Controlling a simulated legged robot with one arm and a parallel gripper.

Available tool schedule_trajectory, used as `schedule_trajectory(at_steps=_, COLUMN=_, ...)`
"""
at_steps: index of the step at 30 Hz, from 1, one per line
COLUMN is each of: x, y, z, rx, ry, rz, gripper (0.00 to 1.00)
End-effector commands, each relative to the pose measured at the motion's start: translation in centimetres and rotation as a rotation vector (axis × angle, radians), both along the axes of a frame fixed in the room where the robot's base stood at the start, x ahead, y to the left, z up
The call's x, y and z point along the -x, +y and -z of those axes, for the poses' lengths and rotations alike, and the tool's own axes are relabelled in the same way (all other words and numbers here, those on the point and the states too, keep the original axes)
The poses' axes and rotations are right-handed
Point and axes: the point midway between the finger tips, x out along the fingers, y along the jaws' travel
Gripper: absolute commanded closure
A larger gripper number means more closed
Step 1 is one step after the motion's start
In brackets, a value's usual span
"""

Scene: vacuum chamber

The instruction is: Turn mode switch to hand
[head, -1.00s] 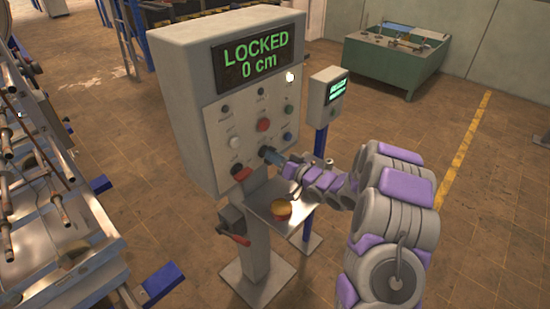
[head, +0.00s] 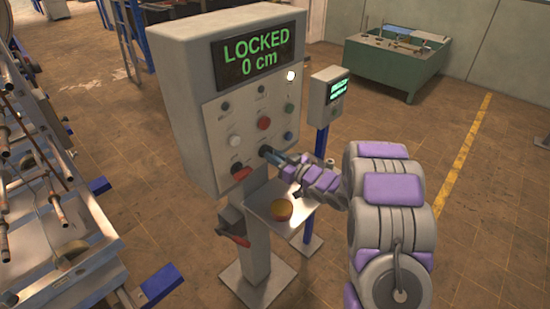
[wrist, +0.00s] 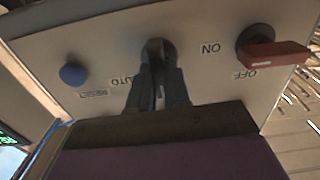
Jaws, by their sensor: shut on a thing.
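The control box (head: 180,100) stands on a post, its screen (head: 258,56) reading "LOCKED 0 cm". The mode switch (wrist: 153,46) is a small dark knob low on the panel; in the wrist view an "AUTO" label, partly covered, is beside it. My gripper (wrist: 157,62) is shut on this knob, with the fingers covering most of it. In the head view my gripper (head: 267,153) reaches the panel's lower right. Any "hand" label is hidden or out of view.
A red handle switch (wrist: 272,52) marked ON and OFF is close beside the gripper. A blue button (wrist: 73,74) marked RESET is on the other side. A small shelf (head: 257,207) with a round red-and-yellow button juts out below my arm.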

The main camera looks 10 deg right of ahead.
Motion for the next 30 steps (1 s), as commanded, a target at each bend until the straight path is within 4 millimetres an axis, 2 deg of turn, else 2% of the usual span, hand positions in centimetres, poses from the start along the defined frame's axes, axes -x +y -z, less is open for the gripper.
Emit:
schedule_trajectory(at_steps=9, x=-0.1, y=-0.1, z=-0.1, rx=0.003, ry=-0.005, rz=0.003, gripper=1.0)
schedule_trajectory(at_steps=10, x=-0.1, y=-0.1, z=-0.1, rx=0.003, ry=-0.005, rz=0.003, gripper=0.82)
schedule_trajectory(at_steps=18, x=0.0, y=0.0, z=-0.1, rx=0.002, ry=-0.004, rz=0.001, gripper=0.57)
schedule_trajectory(at_steps=26, x=0.2, y=-0.1, z=-0.2, rx=0.002, ry=-0.004, rz=0.001, gripper=0.57)
schedule_trajectory(at_steps=30, x=1.1, y=-0.9, z=-0.2, rx=0.003, ry=-0.002, rz=0.002, gripper=0.57)
